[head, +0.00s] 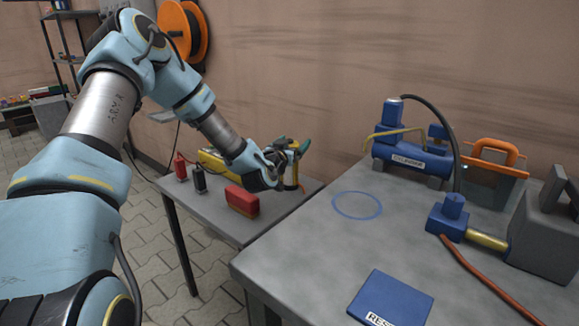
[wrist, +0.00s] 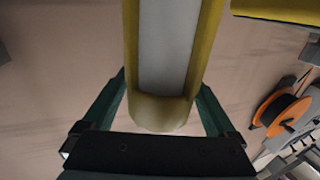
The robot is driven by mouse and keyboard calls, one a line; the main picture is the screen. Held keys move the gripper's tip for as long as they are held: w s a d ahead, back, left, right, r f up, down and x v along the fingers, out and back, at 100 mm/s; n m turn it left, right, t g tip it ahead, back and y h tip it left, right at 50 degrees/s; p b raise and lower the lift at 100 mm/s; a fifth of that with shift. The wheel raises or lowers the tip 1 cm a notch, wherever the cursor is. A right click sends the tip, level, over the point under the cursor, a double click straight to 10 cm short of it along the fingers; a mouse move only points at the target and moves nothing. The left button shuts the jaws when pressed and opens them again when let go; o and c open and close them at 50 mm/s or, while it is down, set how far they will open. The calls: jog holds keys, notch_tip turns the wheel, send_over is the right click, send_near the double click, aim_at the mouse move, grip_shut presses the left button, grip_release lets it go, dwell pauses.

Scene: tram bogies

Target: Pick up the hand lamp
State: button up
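The hand lamp (head: 292,176) is a slim yellow and pale upright thing at the far side of the low grey side table. In the wrist view the hand lamp (wrist: 165,50) fills the upper middle, with yellow sides, a grey-white face and a rounded cream end. My gripper (head: 291,150) is at the lamp, with its teal fingertips around the lamp's upper part. In the wrist view one dark green finger of my gripper (wrist: 163,85) lies on each side of the lamp, close to its edges. Whether both fingers press on it is hidden. I cannot tell whether its foot touches the table.
A yellow case (head: 210,160), a red box (head: 242,201) and red and black bottles (head: 180,167) share the side table (head: 228,228). The grey workbench (head: 300,262) holds a blue pump (head: 412,150), a blue block with a hose and a blue plate (head: 391,299).

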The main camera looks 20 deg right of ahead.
grip_shut()
dwell(0.5)
